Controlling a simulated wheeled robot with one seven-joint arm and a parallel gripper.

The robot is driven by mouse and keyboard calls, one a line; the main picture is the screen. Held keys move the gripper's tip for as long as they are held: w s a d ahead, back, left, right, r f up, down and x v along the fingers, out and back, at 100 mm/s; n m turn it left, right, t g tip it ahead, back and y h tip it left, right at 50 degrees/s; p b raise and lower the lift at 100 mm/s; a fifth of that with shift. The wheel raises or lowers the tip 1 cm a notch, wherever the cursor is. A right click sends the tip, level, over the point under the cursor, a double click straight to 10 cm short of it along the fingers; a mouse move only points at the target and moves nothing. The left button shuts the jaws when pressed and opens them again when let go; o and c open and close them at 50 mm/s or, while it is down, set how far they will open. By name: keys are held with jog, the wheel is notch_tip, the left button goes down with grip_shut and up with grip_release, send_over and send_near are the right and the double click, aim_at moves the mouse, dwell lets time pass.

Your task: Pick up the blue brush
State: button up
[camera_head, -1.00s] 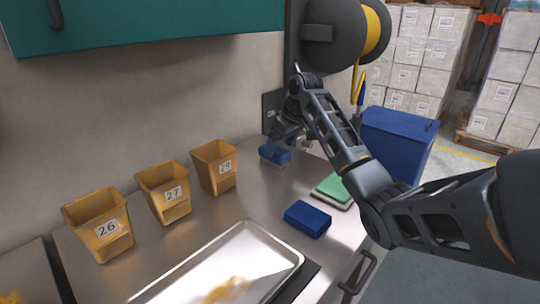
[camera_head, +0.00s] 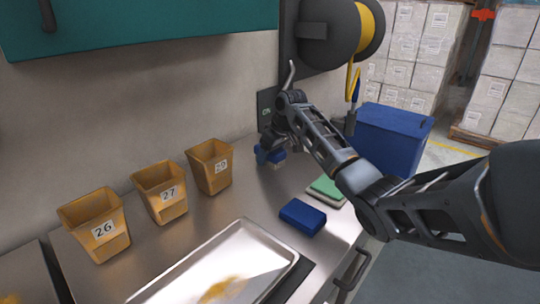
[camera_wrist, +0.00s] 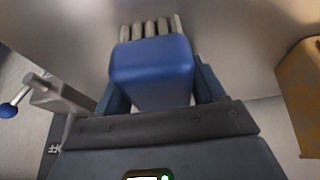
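The blue brush (camera_head: 266,156) stands on the steel counter near the back wall, with its pale bristles down. In the wrist view its blue block (camera_wrist: 152,72) fills the space between my fingers, with thick grey bristles at its far end. My gripper (camera_head: 276,146) is low over the brush, with one finger on each side of it. In the wrist view my gripper (camera_wrist: 160,88) looks open around the block, with a narrow gap at the right finger. The left finger's inner face is hidden by the block.
Yellow bins (camera_head: 211,168) numbered 26, 27 and one more stand left along the wall. A blue block (camera_head: 303,216), a green-topped pad (camera_head: 327,188) and a metal tray (camera_head: 150,291) lie nearer. A large blue bin (camera_head: 391,140) stands beyond the counter's right end.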

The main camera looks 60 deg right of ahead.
jog(key=c, duration=0.6)
jog(key=shift+c, duration=0.2)
jog(key=shift+r, duration=0.15)
jog(key=shift+r, duration=0.6)
notch_tip(320, 180, up, 3)
jog(key=shift+w+f+b, duration=0.1)
jog(key=shift+f+b, duration=0.1)
jog(key=shift+b, duration=0.2)
jog(key=s+d+r, duration=0.2)
jog(key=s+r, duration=0.1)
jog(key=s, duration=0.2)
jog(key=s+d+r+b, duration=0.1)
jog(key=s+d+r, duration=0.2)
jog(key=s+r, duration=0.1)
jog(key=shift+s+b, duration=0.3)
jog(key=shift+s, duration=0.6)
